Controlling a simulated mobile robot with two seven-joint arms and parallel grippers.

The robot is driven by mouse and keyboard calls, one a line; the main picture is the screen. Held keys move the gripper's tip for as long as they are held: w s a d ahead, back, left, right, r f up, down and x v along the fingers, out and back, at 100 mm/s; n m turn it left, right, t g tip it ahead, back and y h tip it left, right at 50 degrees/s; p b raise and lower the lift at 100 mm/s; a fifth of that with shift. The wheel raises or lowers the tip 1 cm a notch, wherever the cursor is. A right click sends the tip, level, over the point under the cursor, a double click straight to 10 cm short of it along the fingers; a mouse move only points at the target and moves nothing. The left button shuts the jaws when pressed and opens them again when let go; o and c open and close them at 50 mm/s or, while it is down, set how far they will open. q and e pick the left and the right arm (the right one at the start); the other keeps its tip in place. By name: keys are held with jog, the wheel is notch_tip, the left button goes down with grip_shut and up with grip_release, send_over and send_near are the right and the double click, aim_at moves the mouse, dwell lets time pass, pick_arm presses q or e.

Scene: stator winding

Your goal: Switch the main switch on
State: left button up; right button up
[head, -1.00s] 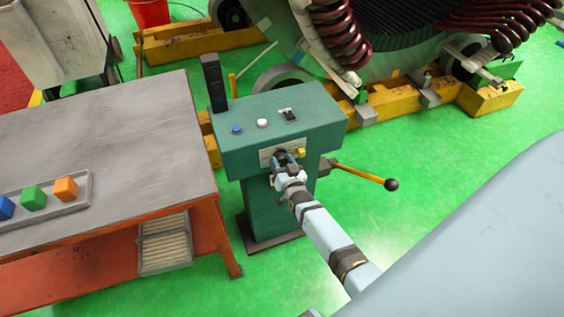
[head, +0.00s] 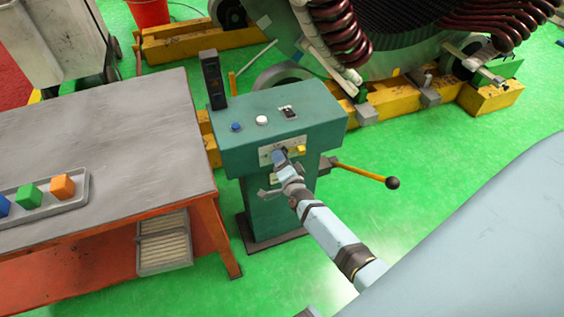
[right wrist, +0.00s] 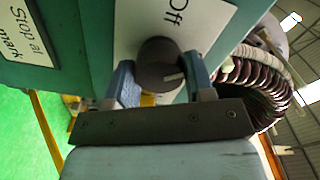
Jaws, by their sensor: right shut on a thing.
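The main switch is a dark round knob (right wrist: 158,60) with a white pointer mark, on a pale plate (right wrist: 128,35) on the front of the green control box (head: 285,105). The word "Off" shows on the plate beside the knob in the right wrist view. The pointer mark faces the right finger, not the word. My right gripper (right wrist: 162,78) is shut on the knob, one blue finger on each side. In the head view my right gripper (head: 281,158) hides most of the knob. My left gripper is not in view.
A yellow lever (head: 360,173) with a black ball sticks out to the right. A workbench (head: 100,135) stands to the left.

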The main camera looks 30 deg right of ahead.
jog(key=m+b, duration=0.1)
jog(key=m, duration=0.3)
jog(key=shift+w+b, duration=0.1)
jog(key=shift+b, duration=0.25)
jog(key=m+b, duration=0.1)
jog(key=m, duration=0.2)
jog(key=shift+m, duration=0.3)
jog(key=shift+r, duration=0.1)
jog(key=o, duration=0.9)
jog(key=v, duration=1.3)
jog(key=shift+s+b, duration=0.35)
jog(key=shift+s, duration=0.05)
